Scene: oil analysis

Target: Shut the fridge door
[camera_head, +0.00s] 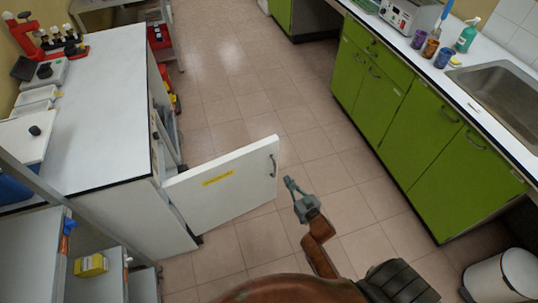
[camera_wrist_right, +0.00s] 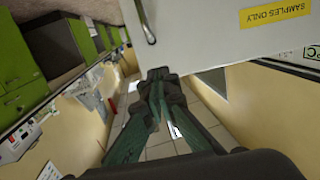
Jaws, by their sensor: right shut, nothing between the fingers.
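The white fridge door (camera_head: 225,185) stands wide open in the head view, swung out from the end of the white counter on the left. It has a yellow label and a grey handle (camera_head: 272,165) near its free edge. The door also shows at the top of the right wrist view (camera_wrist_right: 225,35), with its label reading "SAMPLES ONLY". My right gripper (camera_head: 289,184) is shut and empty, just to the right of the door's free edge and seemingly apart from it. Its fingers (camera_wrist_right: 158,75) show in the wrist view below the door. My left gripper is not in view.
The white counter (camera_head: 105,120) with lab items runs along the left. Green cabinets (camera_head: 400,120) with a sink (camera_head: 500,95) line the right. A white bin (camera_head: 503,275) stands at lower right and grey shelves (camera_head: 95,245) at lower left. The tiled aisle between is clear.

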